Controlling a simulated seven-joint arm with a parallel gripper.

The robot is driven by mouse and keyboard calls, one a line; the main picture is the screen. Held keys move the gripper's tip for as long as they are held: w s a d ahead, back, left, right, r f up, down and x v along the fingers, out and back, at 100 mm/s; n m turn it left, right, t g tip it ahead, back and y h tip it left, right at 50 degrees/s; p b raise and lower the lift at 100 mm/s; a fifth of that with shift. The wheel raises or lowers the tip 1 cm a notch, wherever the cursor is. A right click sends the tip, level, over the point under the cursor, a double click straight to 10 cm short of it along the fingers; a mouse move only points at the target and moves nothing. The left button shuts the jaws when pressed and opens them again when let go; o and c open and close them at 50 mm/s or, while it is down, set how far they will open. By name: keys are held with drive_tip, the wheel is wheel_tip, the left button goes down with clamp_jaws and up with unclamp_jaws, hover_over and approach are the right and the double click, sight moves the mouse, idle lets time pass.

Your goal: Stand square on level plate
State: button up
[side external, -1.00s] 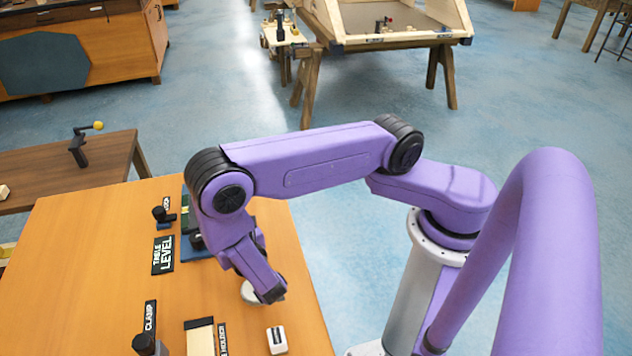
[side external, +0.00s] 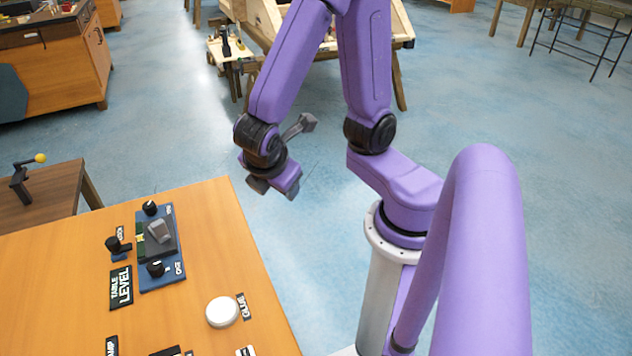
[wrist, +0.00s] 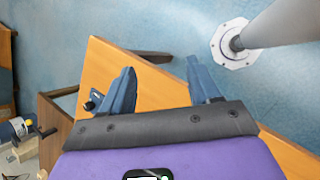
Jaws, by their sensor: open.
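In the side external view, a dark blue plate (side external: 164,276) lies on the orange table beside a sign reading TABLE LEVEL (side external: 121,288). It has black knobs at both ends and a small greenish strip along its left side. A grey block-like piece (side external: 160,231) sits on its dark middle; I cannot tell if this is the square. My gripper (side external: 273,188) is raised beyond the table's right edge, apart from the plate. In the wrist view my gripper (wrist: 162,86) has its two fingers spread with nothing between them.
A black knob (side external: 117,246) stands left of the plate. A white round lid (side external: 222,311) by a GLUE label lies nearer. A darker side table (side external: 52,196) stands at left, and a wooden bench (side external: 262,22) behind my arm. Blue floor lies open beyond the table.

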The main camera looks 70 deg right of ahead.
drive_tip(key=s+a+r+m+g+y, duration=0.1)
drive_tip(key=s+a+r+m+y, duration=0.1)
drive_tip(key=s+y, duration=0.4)
drive_tip(key=s+r, duration=0.1)
drive_tip(key=s, duration=0.1)
drive_tip(key=shift+s+r+m+g+y, duration=0.25)
drive_tip(key=shift+s+m+g+y, duration=0.05)
idle(0.8)
